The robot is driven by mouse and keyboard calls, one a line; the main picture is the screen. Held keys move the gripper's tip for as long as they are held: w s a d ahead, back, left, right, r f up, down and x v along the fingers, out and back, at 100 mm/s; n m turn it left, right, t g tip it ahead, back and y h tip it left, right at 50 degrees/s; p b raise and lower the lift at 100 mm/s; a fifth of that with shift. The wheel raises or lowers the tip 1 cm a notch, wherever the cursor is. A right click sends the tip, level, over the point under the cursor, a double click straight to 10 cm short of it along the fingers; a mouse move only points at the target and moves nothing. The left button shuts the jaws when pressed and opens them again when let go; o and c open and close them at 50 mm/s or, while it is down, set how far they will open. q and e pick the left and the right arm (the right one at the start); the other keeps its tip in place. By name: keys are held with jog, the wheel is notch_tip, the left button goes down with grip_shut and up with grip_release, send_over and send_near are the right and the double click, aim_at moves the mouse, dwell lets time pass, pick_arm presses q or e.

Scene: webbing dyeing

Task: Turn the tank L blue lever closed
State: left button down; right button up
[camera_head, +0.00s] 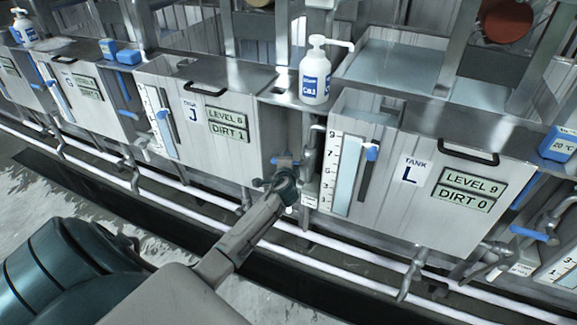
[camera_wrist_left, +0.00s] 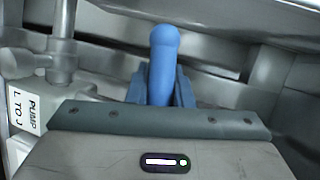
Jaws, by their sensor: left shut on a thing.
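Tank L (camera_head: 405,215) is at the right in the head view, with signs LEVEL 9 and DIRT 0. A blue lever (camera_head: 284,161) is in the gap between tank J and tank L, partly hidden by my left gripper (camera_head: 283,177). In the left wrist view the blue lever (camera_wrist_left: 164,60) stands up between the two fingers, and my left gripper (camera_wrist_left: 160,92) is shut on it. The lever's pivot and valve are hidden. My right gripper is not in view.
Tank J (camera_head: 190,115) stands left of the gripper. A white pump bottle (camera_head: 315,80) stands on the ledge above. A PUMP L TO J label (camera_wrist_left: 25,112) is beside the fingers. Another blue lever (camera_head: 528,233) is right of tank L. Pipes (camera_head: 370,255) run below.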

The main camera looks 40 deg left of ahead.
pick_arm(q)
jog(key=shift+a+r+m+t+y+b, duration=0.1)
jog(key=shift+r+m+t+y+b, duration=0.3)
jog(key=shift+m, duration=0.3)
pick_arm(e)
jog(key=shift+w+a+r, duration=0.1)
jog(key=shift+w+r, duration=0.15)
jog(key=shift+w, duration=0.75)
pick_arm(q)
jog(key=shift+r, duration=0.1)
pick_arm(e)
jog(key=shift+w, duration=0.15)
pick_arm(q)
jog(key=c, duration=1.3)
grip_release()
jog(key=shift+s, duration=0.1)
jog(key=shift+s+d, duration=0.25)
jog(key=v, duration=1)
jog(key=shift+r, duration=0.2)
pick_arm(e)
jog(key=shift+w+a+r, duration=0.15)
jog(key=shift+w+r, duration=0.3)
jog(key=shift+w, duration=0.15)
